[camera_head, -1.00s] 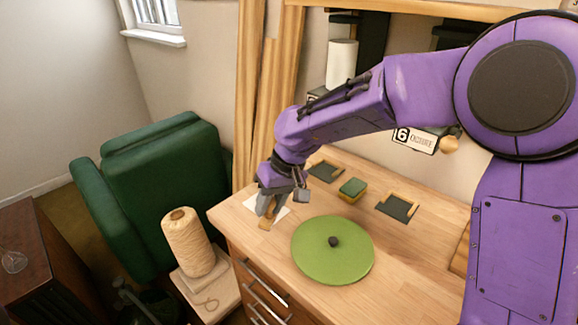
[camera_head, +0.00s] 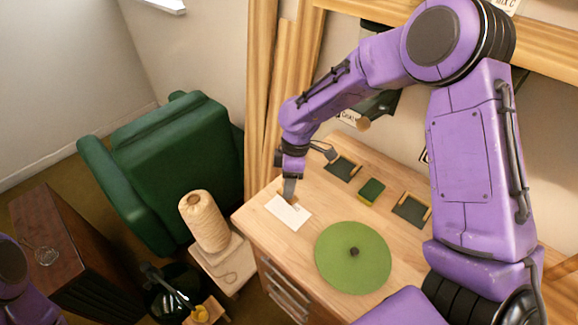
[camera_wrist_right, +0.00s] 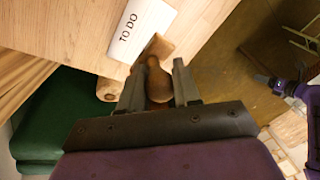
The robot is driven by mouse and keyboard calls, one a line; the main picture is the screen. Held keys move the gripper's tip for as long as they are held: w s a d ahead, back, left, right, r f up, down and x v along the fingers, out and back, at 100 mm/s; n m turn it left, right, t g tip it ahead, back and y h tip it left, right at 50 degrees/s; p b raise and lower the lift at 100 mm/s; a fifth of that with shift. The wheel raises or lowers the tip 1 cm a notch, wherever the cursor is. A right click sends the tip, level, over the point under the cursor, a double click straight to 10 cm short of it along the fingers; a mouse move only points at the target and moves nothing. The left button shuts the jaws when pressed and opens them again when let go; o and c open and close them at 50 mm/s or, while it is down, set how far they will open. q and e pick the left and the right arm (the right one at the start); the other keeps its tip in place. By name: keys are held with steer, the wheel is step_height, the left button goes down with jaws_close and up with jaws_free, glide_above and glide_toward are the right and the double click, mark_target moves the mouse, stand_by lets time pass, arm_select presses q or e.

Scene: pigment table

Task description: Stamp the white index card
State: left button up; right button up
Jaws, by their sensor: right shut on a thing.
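The white index card (camera_head: 288,213) lies on the wooden desk near its left corner. In the right wrist view the card (camera_wrist_right: 150,14) shows the printed words "TO DO". My right gripper (camera_head: 290,195) is at the card's far edge, pointing down. It is shut on a wooden stamp (camera_wrist_right: 157,80), whose rounded handle sits between the fingers. The stamp's block overlaps the card's edge in the wrist view; I cannot tell whether it touches the card or desk.
A round green mat (camera_head: 345,275) with a dark knob lies right of the card. A green-topped block (camera_head: 371,191) stands between two dark trays (camera_head: 343,170) (camera_head: 408,212) behind. A twine cone (camera_head: 204,222) and a green armchair (camera_head: 160,170) are left of the desk.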

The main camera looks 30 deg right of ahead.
steer(key=shift+w+f+b, duration=0.35)
steer(key=shift+w+f, duration=0.1)
steer(key=shift+f, duration=0.6)
steer(key=f+b, duration=0.2)
steer(key=b, duration=0.1)
steer(key=f+b, duration=0.1)
steer(key=f, duration=0.1)
steer(key=shift+s+d+b, duration=0.1)
steer(key=shift+s+b, duration=0.2)
steer(key=shift+b, duration=0.1)
steer(key=shift+w+f+b, duration=0.2)
steer(key=shift+f+b, duration=0.15)
steer(key=shift+b, duration=0.1)
arm_select(q)
steer(key=f, duration=0.6)
steer(key=shift+w, duration=0.35)
arm_select(e)
steer(key=shift+r, duration=0.15)
arm_select(q)
steer(key=shift+s, duration=0.1)
arm_select(e)
steer(key=shift+s, duration=0.15)
arm_select(q)
steer(key=shift+f, duration=0.2)
arm_select(e)
steer(key=shift+f, duration=0.55)
arm_select(q)
steer(key=shift+r, duration=0.4)
arm_select(e)
steer(key=shift+f, duration=0.1)
